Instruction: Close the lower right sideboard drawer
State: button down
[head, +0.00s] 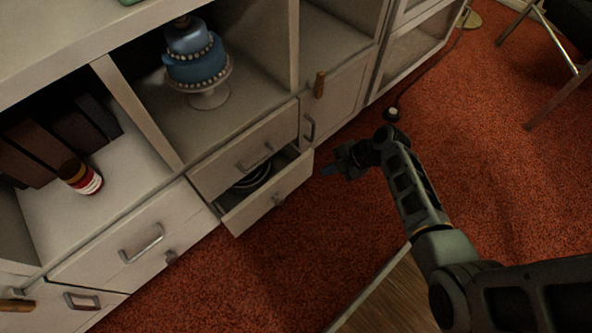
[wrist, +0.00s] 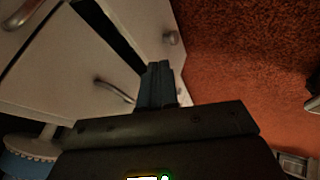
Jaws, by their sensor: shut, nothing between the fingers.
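The lower right drawer (head: 268,196) of the white sideboard stands partly pulled out, with a small round knob on its front. Dark round items (head: 255,178) show inside it. The drawer above it (head: 245,156) is closed and has a bar handle. In the wrist view the open drawer's front (wrist: 150,25), its knob (wrist: 171,38) and the dark gap behind it lie ahead of the fingers. My gripper (head: 328,170) is shut and empty, just right of the open drawer's front. Its closed fingers (wrist: 159,72) point toward the drawer; whether they touch it I cannot tell.
A blue tiered cake on a stand (head: 208,92) sits in the shelf above. A red-labelled jar (head: 80,177) and dark books (head: 60,135) stand on the left shelf. A cabinet door (head: 336,98) is right of the drawers. Red carpet (head: 480,150) lies open at right.

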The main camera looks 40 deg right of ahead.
jog(key=b, duration=0.4)
send_near(289, 175)
notch_tip(289, 175, down, 5)
jog(key=s+a, duration=0.2)
jog(key=shift+w+d+r+b, duration=0.1)
jog(key=shift+w+r+b, duration=0.15)
jog(key=shift+w, duration=0.8)
jog(key=shift+w+r+b, duration=0.1)
jog(key=shift+w+r, duration=0.2)
jog(key=shift+w, duration=0.7)
